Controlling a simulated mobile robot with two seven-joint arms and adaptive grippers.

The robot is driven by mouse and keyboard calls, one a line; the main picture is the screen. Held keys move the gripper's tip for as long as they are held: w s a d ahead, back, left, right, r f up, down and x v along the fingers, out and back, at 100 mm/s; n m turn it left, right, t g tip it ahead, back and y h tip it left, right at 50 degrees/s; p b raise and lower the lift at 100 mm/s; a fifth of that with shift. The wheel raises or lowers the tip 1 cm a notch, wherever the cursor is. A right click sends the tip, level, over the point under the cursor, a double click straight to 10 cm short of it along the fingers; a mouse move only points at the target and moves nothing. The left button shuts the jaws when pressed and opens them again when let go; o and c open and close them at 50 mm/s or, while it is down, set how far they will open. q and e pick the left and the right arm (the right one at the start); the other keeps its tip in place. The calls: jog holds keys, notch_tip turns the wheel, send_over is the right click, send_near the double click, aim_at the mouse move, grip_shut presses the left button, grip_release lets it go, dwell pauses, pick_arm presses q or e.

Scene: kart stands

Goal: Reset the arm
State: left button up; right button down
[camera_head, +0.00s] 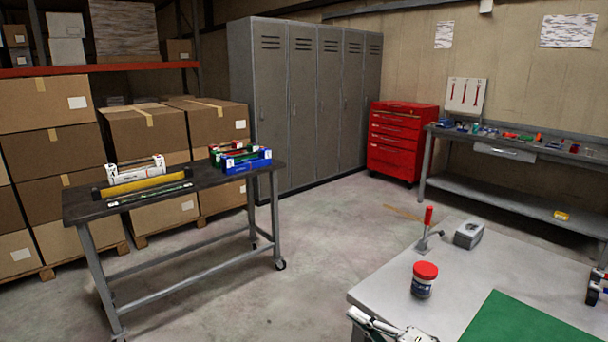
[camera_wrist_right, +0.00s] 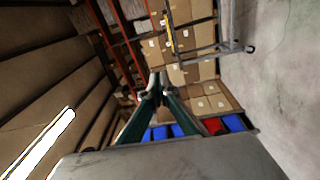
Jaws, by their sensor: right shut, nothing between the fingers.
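My right gripper (camera_head: 362,319) shows at the bottom edge of the head view, by the front left edge of the grey table (camera_head: 382,285). Only a small part of it is in the picture. In the right wrist view its two fingers (camera_wrist_right: 156,92) come together at the tips, shut with nothing between them. It holds nothing, and boxes and shelving show far beyond it. My left gripper is not in view.
The grey table carries a red-lidded jar (camera_head: 424,280), a red-handled clamp (camera_head: 428,230), a grey box (camera_head: 468,234) and a green mat (camera_head: 535,322). A dark wheeled cart (camera_head: 85,208), lockers (camera_head: 305,100), a red tool cabinet (camera_head: 397,143) and a workbench (camera_head: 515,190) stand beyond. Open floor lies between.

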jog(key=s+d+f+m+h, duration=0.2)
jog(key=s+f+m+h, duration=0.1)
jog(key=s+f+m, duration=0.4)
jog(key=s+d+f+m+g+h, duration=0.1)
jog(key=s+d+f+m+h, duration=0.2)
jog(key=s+f+m, duration=0.4)
jog(key=s+d+f+m+g+h, duration=0.1)
jog(key=s+d+f+m+h, duration=0.1)
jog(key=s+f+m+h, duration=0.2)
jog(key=s+f+m, duration=0.3)
jog(key=s+f, duration=0.2)
jog(key=s, duration=0.3)
jog(key=shift+d+f+m, duration=0.35)
jog(key=shift+m, duration=0.05)
jog(key=shift+s, duration=0.1)
